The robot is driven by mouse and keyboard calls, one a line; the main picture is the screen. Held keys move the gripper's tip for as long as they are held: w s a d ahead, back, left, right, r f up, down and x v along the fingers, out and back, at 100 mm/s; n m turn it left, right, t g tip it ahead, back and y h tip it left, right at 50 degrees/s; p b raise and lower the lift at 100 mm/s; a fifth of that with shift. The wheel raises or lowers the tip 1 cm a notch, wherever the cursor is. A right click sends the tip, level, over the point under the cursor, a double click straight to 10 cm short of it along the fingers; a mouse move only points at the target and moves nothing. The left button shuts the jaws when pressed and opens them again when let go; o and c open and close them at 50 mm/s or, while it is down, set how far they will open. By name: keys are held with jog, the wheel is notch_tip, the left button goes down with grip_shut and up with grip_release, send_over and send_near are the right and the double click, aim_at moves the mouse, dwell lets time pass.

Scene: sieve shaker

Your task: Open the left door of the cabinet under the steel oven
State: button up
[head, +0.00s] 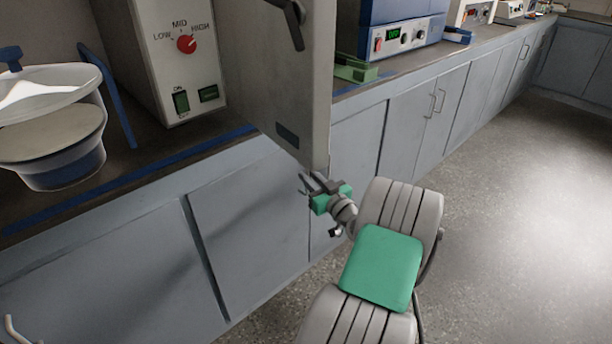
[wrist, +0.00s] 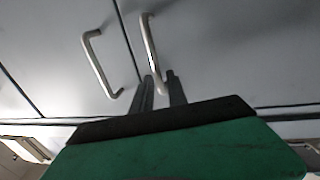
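In the wrist view, two grey cabinet doors meet at a narrow seam. A bar handle (wrist: 97,66) is on the door left of the seam, and another bar handle (wrist: 149,40) is on the door to its right. Both doors look shut. My gripper (wrist: 161,90) is open, with its two dark fingers around or just in front of the lower end of the right-hand handle; I cannot tell whether they touch it. In the head view my gripper (head: 314,184) is close to the grey cabinet fronts, below a steel door panel (head: 285,80) that hides part of them.
A blue instrument (head: 400,35) and a green item (head: 355,70) are farther right. The speckled floor (head: 500,200) right of my arm is clear.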

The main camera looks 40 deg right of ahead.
jog(key=shift+w+d, duration=0.15)
jog(key=shift+w, duration=0.75)
jog(key=shift+c, duration=0.2)
grip_shut()
dwell(0.5)
